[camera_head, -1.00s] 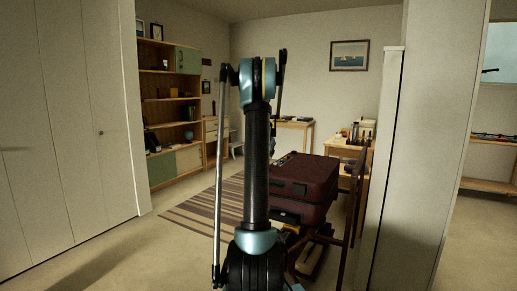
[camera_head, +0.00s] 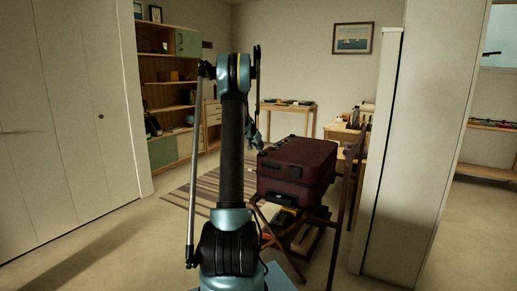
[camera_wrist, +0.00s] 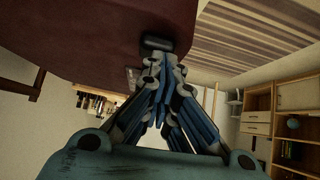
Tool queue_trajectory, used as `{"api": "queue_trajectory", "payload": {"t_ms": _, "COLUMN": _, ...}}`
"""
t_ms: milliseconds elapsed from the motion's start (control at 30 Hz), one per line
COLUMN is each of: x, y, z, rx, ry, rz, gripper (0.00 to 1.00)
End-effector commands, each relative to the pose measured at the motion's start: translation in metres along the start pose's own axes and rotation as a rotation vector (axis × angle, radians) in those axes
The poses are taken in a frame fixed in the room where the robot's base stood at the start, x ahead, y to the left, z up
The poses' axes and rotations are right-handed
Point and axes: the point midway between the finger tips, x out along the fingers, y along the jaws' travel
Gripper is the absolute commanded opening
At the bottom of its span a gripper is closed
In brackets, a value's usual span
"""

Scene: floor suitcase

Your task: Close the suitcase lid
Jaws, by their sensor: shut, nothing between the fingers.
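The dark red suitcase (camera_head: 298,168) lies on a wooden stand in the head view. Its lid (camera_head: 302,151) is down on the base, with only a thin dark seam showing at the front. Whether it is fully flush I cannot tell. My gripper (camera_head: 257,146) is at the suitcase's far left edge, partly hidden by my arm. In the wrist view my gripper (camera_wrist: 158,45) is shut and empty, its dark fingertips right at the suitcase's red surface (camera_wrist: 105,22). Whether they touch it I cannot tell.
The wooden stand (camera_head: 333,232) has legs spreading in front and to the right. A white wall end (camera_head: 383,160) stands close on the right. A striped rug (camera_head: 190,197) lies behind left. A shelf unit (camera_head: 168,90) and a desk (camera_head: 288,108) stand at the back.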

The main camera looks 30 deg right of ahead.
Motion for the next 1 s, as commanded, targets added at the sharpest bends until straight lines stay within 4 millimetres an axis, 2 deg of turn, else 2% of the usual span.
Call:
{"api": "queue_trajectory", "payload": {"t_ms": 33, "x": 0.001, "y": -0.002, "z": 0.006, "rx": 0.003, "ry": -0.011, "rz": -0.002, "gripper": 0.00}}
{"api": "queue_trajectory", "payload": {"t_ms": 167, "x": 0.001, "y": -0.003, "z": 0.007, "rx": 0.003, "ry": -0.012, "rz": -0.002, "gripper": 0.00}}
{"api": "queue_trajectory", "payload": {"t_ms": 367, "x": -0.006, "y": -0.003, "z": 0.000, "rx": 0.002, "ry": -0.011, "rz": -0.003, "gripper": 0.00}}
{"api": "queue_trajectory", "payload": {"t_ms": 600, "x": -0.038, "y": -0.002, "z": -0.029, "rx": 0.001, "ry": -0.001, "rz": -0.004, "gripper": 0.00}}
{"api": "queue_trajectory", "payload": {"t_ms": 1000, "x": -0.105, "y": 0.001, "z": -0.029, "rx": 0.000, "ry": 0.002, "rz": -0.003, "gripper": 0.00}}
